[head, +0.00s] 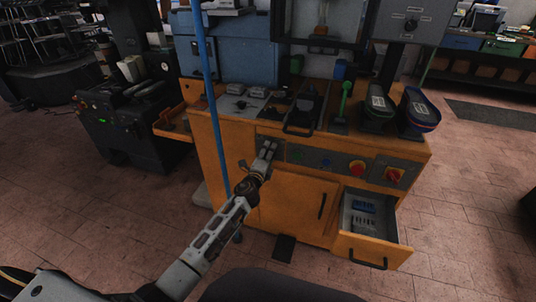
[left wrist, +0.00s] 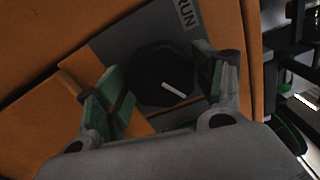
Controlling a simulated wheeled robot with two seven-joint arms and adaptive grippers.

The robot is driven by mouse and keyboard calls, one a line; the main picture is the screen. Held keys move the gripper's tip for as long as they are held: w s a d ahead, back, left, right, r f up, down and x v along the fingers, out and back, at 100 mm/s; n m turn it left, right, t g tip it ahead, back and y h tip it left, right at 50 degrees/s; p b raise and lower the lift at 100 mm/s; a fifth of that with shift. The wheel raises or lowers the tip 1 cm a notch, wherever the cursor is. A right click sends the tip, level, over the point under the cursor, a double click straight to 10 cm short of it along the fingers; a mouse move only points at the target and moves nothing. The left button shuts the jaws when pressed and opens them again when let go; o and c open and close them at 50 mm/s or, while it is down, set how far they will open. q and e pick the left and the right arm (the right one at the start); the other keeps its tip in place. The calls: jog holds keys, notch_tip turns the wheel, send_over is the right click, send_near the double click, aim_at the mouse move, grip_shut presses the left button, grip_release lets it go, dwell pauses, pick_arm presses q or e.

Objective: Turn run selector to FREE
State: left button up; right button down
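The run selector is a dark, many-sided knob (left wrist: 160,72) with a white pointer line, on a grey plate (left wrist: 115,45) in the left wrist view. The letters RUN (left wrist: 187,14) show on the plate, partly cut off by the frame's edge. The pointer lies toward the knob's lower right in that picture. My left gripper (left wrist: 164,88) is open, with one green-padded finger on each side of the knob; I cannot tell whether the pads touch it. In the head view the left gripper (head: 267,150) is at the orange cabinet's front panel and covers the selector. My right gripper is not in view.
A blue pole (head: 212,100) stands close left of my arm.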

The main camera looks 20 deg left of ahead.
pick_arm(q)
jog(key=shift+o, duration=0.3)
jog(key=shift+s, duration=0.1)
jog(key=s, duration=1.1)
jog(key=shift+s+a, duration=0.2)
jog(key=shift+s, duration=0.15)
dwell(0.3)
dwell(0.7)
